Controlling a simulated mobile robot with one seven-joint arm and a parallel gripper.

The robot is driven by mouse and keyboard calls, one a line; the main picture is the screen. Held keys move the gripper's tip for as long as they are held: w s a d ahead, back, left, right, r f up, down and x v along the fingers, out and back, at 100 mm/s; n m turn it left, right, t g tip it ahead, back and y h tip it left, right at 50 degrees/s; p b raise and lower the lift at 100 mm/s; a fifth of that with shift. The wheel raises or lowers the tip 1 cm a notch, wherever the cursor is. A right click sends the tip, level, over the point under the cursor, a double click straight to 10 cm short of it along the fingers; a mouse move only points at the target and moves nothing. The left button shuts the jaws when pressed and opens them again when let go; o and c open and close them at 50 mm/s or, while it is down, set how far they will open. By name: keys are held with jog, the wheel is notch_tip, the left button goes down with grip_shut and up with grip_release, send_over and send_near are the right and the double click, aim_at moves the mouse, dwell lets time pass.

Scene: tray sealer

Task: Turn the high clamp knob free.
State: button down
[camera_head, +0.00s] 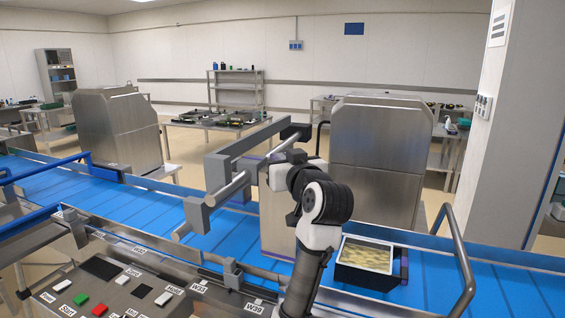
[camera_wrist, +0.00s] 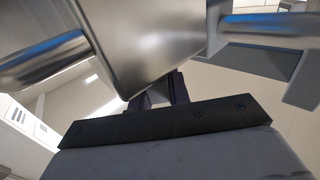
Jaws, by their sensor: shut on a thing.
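In the wrist view, my gripper (camera_wrist: 163,92) has its dark fingers close under a large grey metal clamp block (camera_wrist: 150,45). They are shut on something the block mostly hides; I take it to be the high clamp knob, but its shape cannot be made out. Round metal rods (camera_wrist: 40,62) run out from both sides of the block. In the head view, a grey clamp bracket (camera_head: 217,172) stands above the conveyor, left of my arm. My wrist covers the gripper's fingertips and the grip there.
The blue conveyor (camera_head: 150,215) runs across below. A black tray (camera_head: 372,275) with pale yellowish contents sits on it, right of my arm. Steel cabinets (camera_head: 380,160) stand behind. A labelled control panel (camera_head: 120,285) is at front left, and a curved metal rail (camera_head: 462,255) at right.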

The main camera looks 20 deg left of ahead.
jog(key=shift+n+g+y, duration=0.4)
jog(key=shift+y, duration=0.1)
jog(key=c, duration=1.3)
grip_release()
jog(key=b+v, duration=0.4)
jog(key=v, duration=1)
jog(key=shift+b, duration=0.35)
